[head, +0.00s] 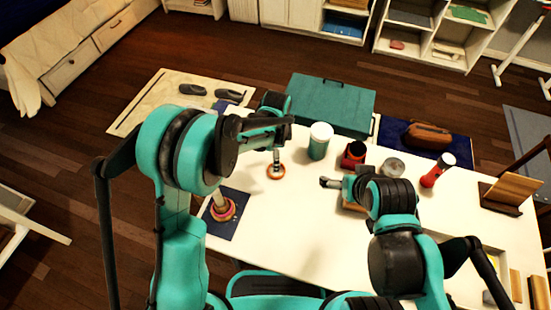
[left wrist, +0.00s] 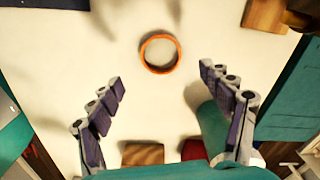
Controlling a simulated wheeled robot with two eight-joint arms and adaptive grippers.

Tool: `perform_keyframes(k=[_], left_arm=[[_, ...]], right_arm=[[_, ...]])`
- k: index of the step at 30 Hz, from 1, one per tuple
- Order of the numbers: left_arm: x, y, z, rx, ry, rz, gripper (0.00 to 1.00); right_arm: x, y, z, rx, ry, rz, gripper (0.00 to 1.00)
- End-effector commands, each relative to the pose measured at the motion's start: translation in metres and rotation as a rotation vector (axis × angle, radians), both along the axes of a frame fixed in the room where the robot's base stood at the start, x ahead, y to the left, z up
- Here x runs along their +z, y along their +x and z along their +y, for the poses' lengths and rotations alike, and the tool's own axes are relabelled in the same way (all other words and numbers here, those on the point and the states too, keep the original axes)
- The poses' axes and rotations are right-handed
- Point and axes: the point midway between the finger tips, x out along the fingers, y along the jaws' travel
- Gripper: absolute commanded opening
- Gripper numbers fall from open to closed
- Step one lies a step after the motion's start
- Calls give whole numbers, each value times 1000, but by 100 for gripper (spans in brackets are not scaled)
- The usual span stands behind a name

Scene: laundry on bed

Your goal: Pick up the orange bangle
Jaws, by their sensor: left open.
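The orange bangle (head: 276,177) lies flat on the white table in the head view, just under my left gripper (head: 276,158). In the left wrist view the orange bangle (left wrist: 146,61) is a whole ring on bare table, ahead of the fingertips. My left gripper (left wrist: 164,88) is open and empty there, its two fingers spread wide and apart from the bangle. My right gripper (head: 326,183) is over the table to the right of the bangle; its jaws are too small and partly hidden to read.
A stand with bangles (head: 222,209) is on a dark blue mat (head: 241,200), partly behind my left arm. A white-and-teal canister (head: 320,141), a dark red cup (head: 353,154), a glass jar (head: 392,168) and a red shaker (head: 437,170) stand farther right. The table around the bangle is clear.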

Motion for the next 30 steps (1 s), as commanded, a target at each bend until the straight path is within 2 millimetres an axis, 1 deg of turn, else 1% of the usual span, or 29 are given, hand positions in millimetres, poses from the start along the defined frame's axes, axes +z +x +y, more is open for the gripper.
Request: perform_keyframes(k=[6, 11, 15, 18, 21, 26, 29, 30], left_arm=[[-25, 1, -1, -7, 1, 3, 79], [-39, 1, -1, -6, 1, 2, 79], [-62, 3, -1, -5, 1, 2, 79], [-76, 3, -1, -5, 1, 2, 79], [-80, 3, -1, -5, 1, 1, 79], [-78, 2, -1, -4, 1, 1, 79], [-78, 2, -1, -4, 1, 1, 55], [-78, 2, -1, -4, 1, 1, 45]], right_arm=[[-10, 0, 0, 0, 0, 0, 96], [-17, 0, 0, 0, 0, 0, 96], [-30, 0, 0, 0, 0, 0, 96], [-35, 0, 0, 0, 0, 0, 96], [-36, 0, 0, 0, 0, 0, 96], [-34, 0, 0, 0, 0, 0, 96], [-34, 0, 0, 0, 0, 0, 96], [-34, 0, 0, 0, 0, 0, 96]])
